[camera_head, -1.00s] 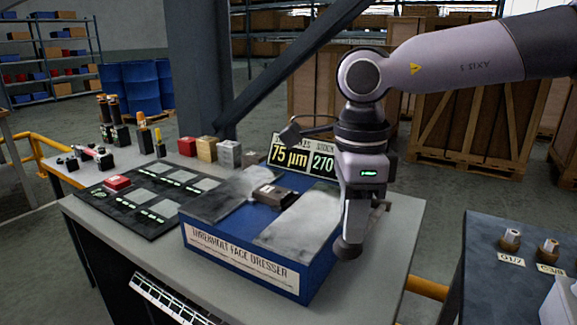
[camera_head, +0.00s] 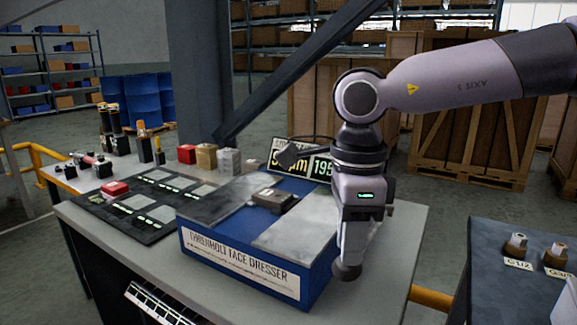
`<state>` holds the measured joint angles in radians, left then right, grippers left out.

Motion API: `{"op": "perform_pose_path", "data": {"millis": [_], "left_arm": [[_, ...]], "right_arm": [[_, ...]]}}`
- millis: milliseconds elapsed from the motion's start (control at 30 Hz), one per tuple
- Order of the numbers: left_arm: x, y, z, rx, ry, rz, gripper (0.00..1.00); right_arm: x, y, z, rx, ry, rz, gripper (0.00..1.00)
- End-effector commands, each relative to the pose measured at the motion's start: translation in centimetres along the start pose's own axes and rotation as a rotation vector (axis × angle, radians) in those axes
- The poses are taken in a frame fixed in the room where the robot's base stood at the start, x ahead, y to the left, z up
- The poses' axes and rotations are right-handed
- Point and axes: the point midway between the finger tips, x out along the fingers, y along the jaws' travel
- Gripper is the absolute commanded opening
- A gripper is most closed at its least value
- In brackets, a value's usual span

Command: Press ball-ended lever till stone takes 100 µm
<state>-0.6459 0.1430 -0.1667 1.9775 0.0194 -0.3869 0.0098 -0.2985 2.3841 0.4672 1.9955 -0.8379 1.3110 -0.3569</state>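The blue face dresser (camera_head: 205,258) stands on the bench with a pale plate on each side of its top. A dark grey block (camera_head: 272,199) lies between the plates; I cannot tell if it is the stone. My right gripper (camera_head: 348,262) points down at the dresser's right side. A dark rounded end shows at its fingertips; I cannot tell if this is the lever's ball. The lever's arm is hidden, and the finger gap does not show. My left gripper is out of view.
Red, tan and grey blocks (camera_head: 206,155) stand behind. A side table (camera_head: 505,288) at right holds labelled fittings. The bench's front right corner is clear.

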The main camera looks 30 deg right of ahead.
Motion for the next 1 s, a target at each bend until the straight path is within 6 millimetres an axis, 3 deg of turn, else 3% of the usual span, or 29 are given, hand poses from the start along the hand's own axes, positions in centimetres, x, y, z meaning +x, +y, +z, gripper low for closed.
{"op": "perform_pose_path", "data": {"millis": [133,333,1000], "left_arm": [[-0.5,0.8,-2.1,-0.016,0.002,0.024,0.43],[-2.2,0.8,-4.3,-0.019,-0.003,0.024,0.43],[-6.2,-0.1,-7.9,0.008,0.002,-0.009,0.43]], "right_arm": [[0.1,-0.1,-0.1,0.001,0.002,-0.001,0.21],[-3.3,-0.7,-0.4,0.003,0.002,-0.002,0.21],[-12.6,-2.4,-1.4,0.000,0.000,0.000,0.21]]}}
